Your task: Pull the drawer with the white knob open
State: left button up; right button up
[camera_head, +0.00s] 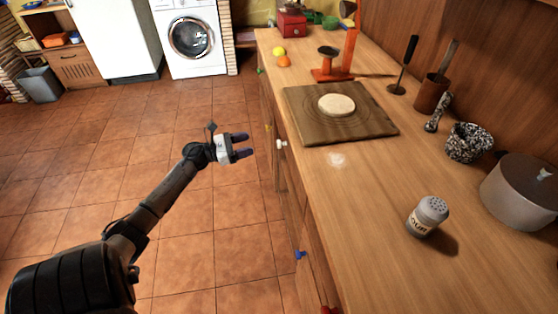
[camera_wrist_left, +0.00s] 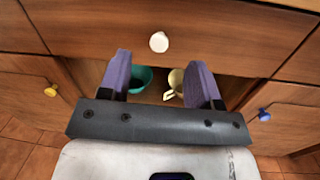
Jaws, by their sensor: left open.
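The white knob (camera_head: 281,144) sits on the drawer front below the counter edge. In the left wrist view, the white knob (camera_wrist_left: 159,42) is centred on the wooden drawer front (camera_wrist_left: 225,38), just beyond the fingertips. The drawer front looks in line with the counter, with no visible gap. My left gripper (camera_head: 244,145) is open and empty, to the left of the knob and apart from it. Its two purple fingers also show in the left wrist view (camera_wrist_left: 160,62), spread to either side of the knob's line. My right gripper is not in view.
Below the drawer is an open niche with a teal bowl (camera_wrist_left: 140,78) and a cream cup (camera_wrist_left: 175,82). Doors with a yellow knob (camera_wrist_left: 51,91) and a blue knob (camera_wrist_left: 264,115) flank it. The tiled floor (camera_head: 180,245) left of the counter is clear.

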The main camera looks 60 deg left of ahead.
aim_at(279, 145)
pick_arm(q)
jog(key=shift+w+d+f+m+g+h+b, duration=0.25)
jog(key=shift+w+d+f+m+b, duration=0.55)
jog(key=shift+w, duration=1.15)
jog(key=shift+w+d+f+m+g+h+b, duration=0.3)
jog(key=shift+w+b, duration=0.85)
jog(key=shift+w, duration=0.75)
jog(key=shift+w+d+f+m+g+h+b, duration=0.2)
jog(key=shift+w+d+f+m+b, duration=0.6)
jog(key=shift+w, duration=1.15)
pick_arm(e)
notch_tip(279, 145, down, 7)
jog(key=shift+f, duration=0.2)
pick_arm(q)
jog(key=shift+a+r+n, duration=0.15)
jog(key=shift+a+n, duration=0.15)
jog(key=shift+c, duration=0.4)
grip_shut()
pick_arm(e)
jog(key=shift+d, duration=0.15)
